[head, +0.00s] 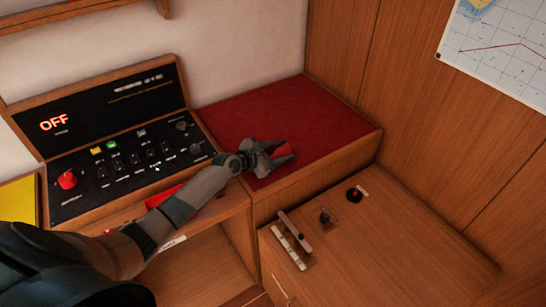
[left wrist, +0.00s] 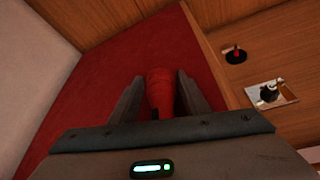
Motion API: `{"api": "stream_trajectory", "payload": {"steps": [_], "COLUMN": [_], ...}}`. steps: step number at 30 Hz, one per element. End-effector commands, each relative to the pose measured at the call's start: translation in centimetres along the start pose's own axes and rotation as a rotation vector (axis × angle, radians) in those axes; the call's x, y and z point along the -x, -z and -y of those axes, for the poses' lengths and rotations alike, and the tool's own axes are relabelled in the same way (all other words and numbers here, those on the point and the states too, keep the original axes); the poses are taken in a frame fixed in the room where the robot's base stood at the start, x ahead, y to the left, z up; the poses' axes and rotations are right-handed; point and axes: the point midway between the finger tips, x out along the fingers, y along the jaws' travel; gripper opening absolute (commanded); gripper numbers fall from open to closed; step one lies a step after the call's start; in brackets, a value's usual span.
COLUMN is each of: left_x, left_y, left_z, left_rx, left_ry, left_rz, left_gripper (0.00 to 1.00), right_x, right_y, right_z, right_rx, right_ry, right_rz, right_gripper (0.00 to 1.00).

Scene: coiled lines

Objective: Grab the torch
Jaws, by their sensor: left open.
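The torch is a red rounded object (left wrist: 160,90) lying on the red cushioned top (left wrist: 100,85) of a wooden bench. In the left wrist view it sits between the two fingers of my left gripper (left wrist: 160,97), with a dark part nearer the palm. In the head view a bit of the red torch (head: 281,151) shows between the fingers of my left gripper (head: 279,158). The gripper is open around it; I cannot tell whether either finger touches it. The rest of the torch is hidden by the gripper. My right gripper is not in view.
A control panel (head: 130,160) with switches, a red knob (head: 67,180) and an "OFF" display stands at left. A lower wooden top with a lever (head: 293,240) and a small red-topped switch (head: 355,194) lies right.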

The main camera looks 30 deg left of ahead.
Motion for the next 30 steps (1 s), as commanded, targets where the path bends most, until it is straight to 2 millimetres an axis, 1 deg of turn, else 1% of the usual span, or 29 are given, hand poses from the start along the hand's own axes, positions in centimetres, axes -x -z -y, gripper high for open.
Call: {"api": "stream_trajectory", "payload": {"steps": [10, 11, 12, 14, 15, 25, 30], "left_x": [0.0, 0.0, 0.0, 0.0, 0.0, 0.1, 0.5], "left_y": [0.0, 0.0, 0.0, 0.0, 0.0, -0.2, -1.2], "left_z": [0.0, 0.0, 0.0, 0.0, 0.0, -0.1, -0.3], "left_rx": [0.000, 0.000, 0.000, 0.000, 0.000, -0.001, 0.000], "left_ry": [0.000, 0.000, 0.000, 0.000, 0.000, 0.000, 0.000], "left_rz": [0.000, 0.000, 0.000, 0.000, 0.000, 0.001, 0.004], "left_gripper": [0.42, 0.37, 0.28, 0.13, 0.04, 0.05, 0.05], "right_x": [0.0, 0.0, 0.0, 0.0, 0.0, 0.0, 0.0], "right_y": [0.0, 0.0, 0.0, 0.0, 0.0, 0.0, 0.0], "right_z": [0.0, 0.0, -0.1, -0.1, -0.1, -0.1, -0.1], "right_rx": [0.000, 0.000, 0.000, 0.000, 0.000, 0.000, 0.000], "right_ry": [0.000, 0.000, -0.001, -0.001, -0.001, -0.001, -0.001], "right_rz": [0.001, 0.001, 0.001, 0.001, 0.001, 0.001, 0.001], "right_gripper": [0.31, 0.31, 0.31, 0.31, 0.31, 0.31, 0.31]}}
